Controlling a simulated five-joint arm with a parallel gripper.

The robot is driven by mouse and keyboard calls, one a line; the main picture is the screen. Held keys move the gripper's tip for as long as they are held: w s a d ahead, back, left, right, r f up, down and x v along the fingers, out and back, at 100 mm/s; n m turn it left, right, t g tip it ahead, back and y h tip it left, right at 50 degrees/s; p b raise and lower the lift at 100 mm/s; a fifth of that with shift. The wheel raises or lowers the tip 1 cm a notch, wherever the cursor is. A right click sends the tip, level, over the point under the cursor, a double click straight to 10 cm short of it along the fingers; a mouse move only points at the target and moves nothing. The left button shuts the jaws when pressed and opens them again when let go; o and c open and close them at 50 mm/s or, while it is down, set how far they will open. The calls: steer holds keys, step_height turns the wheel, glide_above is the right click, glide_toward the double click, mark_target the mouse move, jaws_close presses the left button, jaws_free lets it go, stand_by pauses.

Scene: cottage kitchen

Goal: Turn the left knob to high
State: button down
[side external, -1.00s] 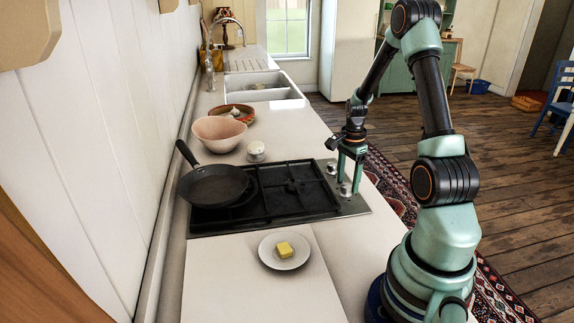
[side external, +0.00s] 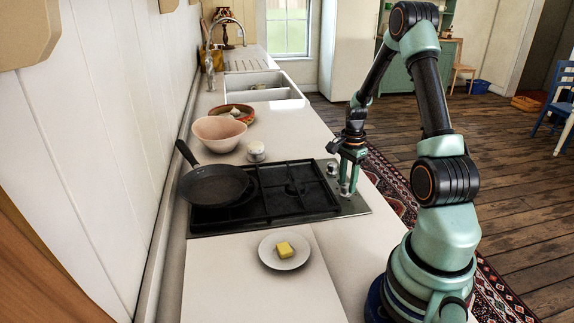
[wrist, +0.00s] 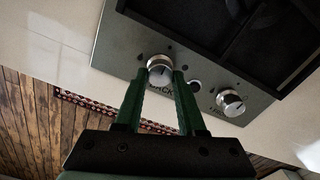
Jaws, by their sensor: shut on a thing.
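The left knob (wrist: 160,68) is a round silver dial on the steel panel of the hob (wrist: 125,52). In the wrist view it sits between the fingertips of my gripper (wrist: 159,75), which is shut on it. In the side view my gripper (side external: 348,186) points down at the near knob, which it partly hides. A dark mark shows on the knob face, but its exact setting is hard to read. The other knob (wrist: 230,102) stands clear to the right in the wrist view and farther back in the side view (side external: 332,168).
A dark frying pan (side external: 215,185) rests on the hob's left side. A white plate (side external: 268,262) with butter (side external: 284,248) lies in front. Bare counter surrounds the near plate.

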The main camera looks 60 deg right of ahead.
steer(key=n, duration=0.3)
steer(key=shift+n, duration=0.3)
steer(key=n, duration=0.4)
steer(key=shift+w+n, duration=0.1)
steer(key=shift+n, duration=0.2)
steer(key=n, duration=0.4)
steer(key=shift+n, duration=0.3)
steer(key=shift+a+n, duration=0.1)
steer(key=shift+n, duration=1.7)
steer(key=c, duration=0.5)
jaws_free()
steer(key=shift+w, duration=0.1)
steer(key=shift+r, duration=0.1)
